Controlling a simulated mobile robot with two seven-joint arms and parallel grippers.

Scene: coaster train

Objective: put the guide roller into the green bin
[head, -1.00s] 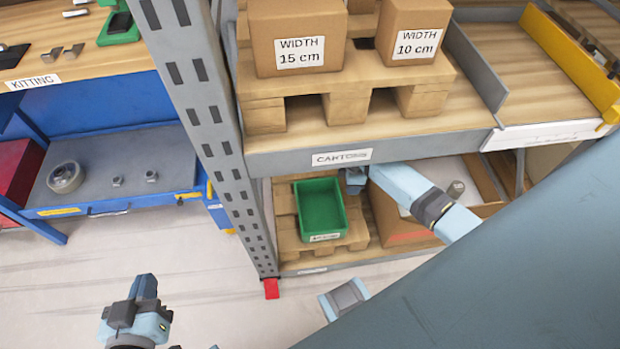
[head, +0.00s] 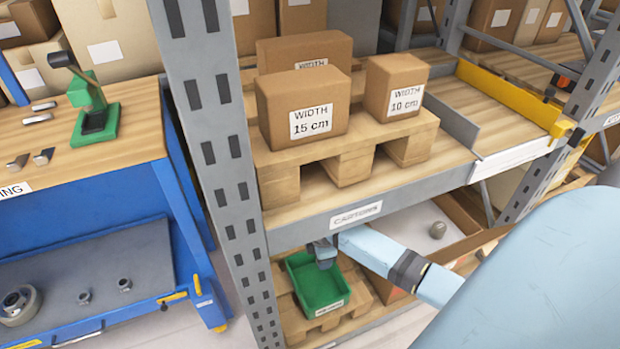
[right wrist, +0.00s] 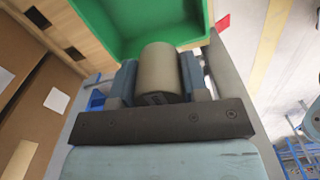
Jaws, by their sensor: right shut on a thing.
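The green bin (head: 318,284) stands on a pallet on the lower shelf of the rack. The part of its inside that shows looks empty. My right gripper (head: 324,262) is over the bin's back part, partly against the shelf edge. In the right wrist view my right gripper (right wrist: 160,80) is shut on a beige-grey cylinder, the guide roller (right wrist: 158,68), held between its two fingers. The green bin (right wrist: 120,25) lies just beyond the roller there. The roller is hidden in the head view. My left gripper is not in view.
The upper shelf beam (head: 350,216) runs close above the right arm. The rack post (head: 215,130) stands left, beside a blue workbench (head: 110,215). Cartons (head: 305,105) stand on the upper pallet.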

